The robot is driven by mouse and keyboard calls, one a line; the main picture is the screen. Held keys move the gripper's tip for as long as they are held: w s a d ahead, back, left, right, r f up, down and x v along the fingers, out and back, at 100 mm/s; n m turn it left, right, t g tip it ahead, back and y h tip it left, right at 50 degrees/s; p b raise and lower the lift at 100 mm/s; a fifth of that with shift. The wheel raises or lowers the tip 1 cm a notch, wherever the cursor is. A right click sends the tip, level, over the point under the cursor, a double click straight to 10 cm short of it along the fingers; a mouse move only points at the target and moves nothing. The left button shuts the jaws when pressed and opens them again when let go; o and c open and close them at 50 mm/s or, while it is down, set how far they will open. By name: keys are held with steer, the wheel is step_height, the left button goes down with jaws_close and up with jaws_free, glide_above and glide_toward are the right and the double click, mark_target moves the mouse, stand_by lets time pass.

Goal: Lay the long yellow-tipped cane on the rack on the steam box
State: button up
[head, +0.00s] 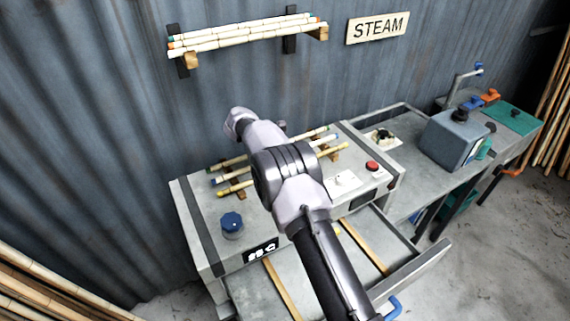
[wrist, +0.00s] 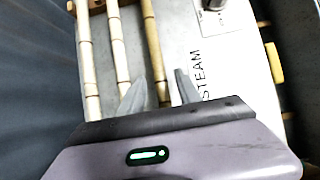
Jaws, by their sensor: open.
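The long yellow-tipped cane (head: 232,191) lies on the wooden rack (head: 239,194) on top of the steam box (head: 196,222), the frontmost of three canes there. Its yellow right end shows past my arm, which hides its middle. In the wrist view the rightmost cane (wrist: 153,50), likely this one, runs between the fingers of my open gripper (wrist: 161,88). The fingers stand apart on either side of it; I cannot tell if they touch it. My fingers are hidden in the head view.
A blue-tipped cane (head: 220,181) and a green-tipped cane (head: 223,166) lie close behind. A blue knob (head: 232,223) and a red button (head: 372,166) stand on the box. An open drawer (head: 425,268) juts out in front. A wall rack (head: 191,61) holds several canes.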

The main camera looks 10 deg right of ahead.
steer(key=shift+r, duration=0.25)
steer(key=s+a+r+m+y, duration=0.1)
steer(key=s+a+r+m, duration=0.15)
steer(key=r, duration=0.75)
steer(key=s+a+r+m+y, duration=0.15)
steer(key=s+r, duration=0.25)
steer(key=r, duration=0.5)
steer(key=s+d+r+m+t+y, duration=0.1)
steer(key=s+r+m, duration=0.3)
steer(key=s, duration=0.5)
steer(key=s+r+m+t+y, duration=0.1)
steer(key=s+r+m+y, duration=0.15)
steer(key=s+m, duration=0.55)
steer(key=s+d+r+m+t+y, duration=0.1)
steer(key=s+r+m, duration=0.2)
steer(key=s, duration=0.8)
steer(key=s+a+f+m+y, duration=0.15)
steer(key=s+f+m, duration=0.25)
steer(key=s+m, duration=0.4)
step_height(320, 180, down, 31)
steer(key=s+n+b, duration=0.1)
steer(key=b, duration=2.9)
steer(key=shift+a+f+t+b, duration=0.15)
steer(key=shift+a+t+b, duration=0.05)
steer(key=shift+t+b, duration=0.2)
